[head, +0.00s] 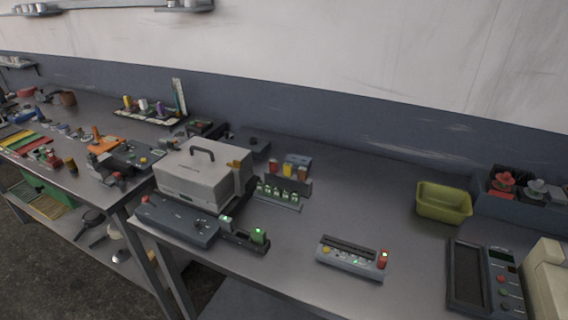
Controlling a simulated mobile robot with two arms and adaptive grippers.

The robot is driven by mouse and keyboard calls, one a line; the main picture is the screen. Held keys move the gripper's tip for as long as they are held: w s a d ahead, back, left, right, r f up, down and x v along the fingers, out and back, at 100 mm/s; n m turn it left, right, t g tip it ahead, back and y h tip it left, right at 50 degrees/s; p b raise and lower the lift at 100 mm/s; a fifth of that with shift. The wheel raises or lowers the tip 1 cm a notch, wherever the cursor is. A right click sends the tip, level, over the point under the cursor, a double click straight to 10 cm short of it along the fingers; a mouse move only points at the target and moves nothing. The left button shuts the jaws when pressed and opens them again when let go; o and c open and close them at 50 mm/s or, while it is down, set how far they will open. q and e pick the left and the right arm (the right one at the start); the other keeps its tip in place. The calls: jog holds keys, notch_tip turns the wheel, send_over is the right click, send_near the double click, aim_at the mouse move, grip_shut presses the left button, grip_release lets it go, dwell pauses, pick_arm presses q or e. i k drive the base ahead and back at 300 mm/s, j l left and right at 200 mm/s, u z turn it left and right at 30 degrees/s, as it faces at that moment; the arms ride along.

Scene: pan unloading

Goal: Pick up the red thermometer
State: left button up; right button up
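A small upright red piece with a lit top (383,259) stands at the right end of a grey device (349,263) near the table's front edge. I cannot tell for sure if it is the red thermometer. Another small red item (274,169) stands in a dark rack behind the white box, beside a yellow and an orange-red one. Neither of my grippers is in view.
A white box with a handle (195,175) stands at the left of the near table (330,205). A yellow-green bin (443,202) is at the right, by a dark keypad device (484,277). The table's middle is mostly clear. Another cluttered table (97,108) is at the left.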

aim_at(273, 163)
jog(key=i+j+z, duration=0.25)
jog(key=j+z, duration=0.3)
jog(key=i+j+z, duration=0.1)
jog(key=j+z, duration=0.15)
jog(key=j, duration=0.2)
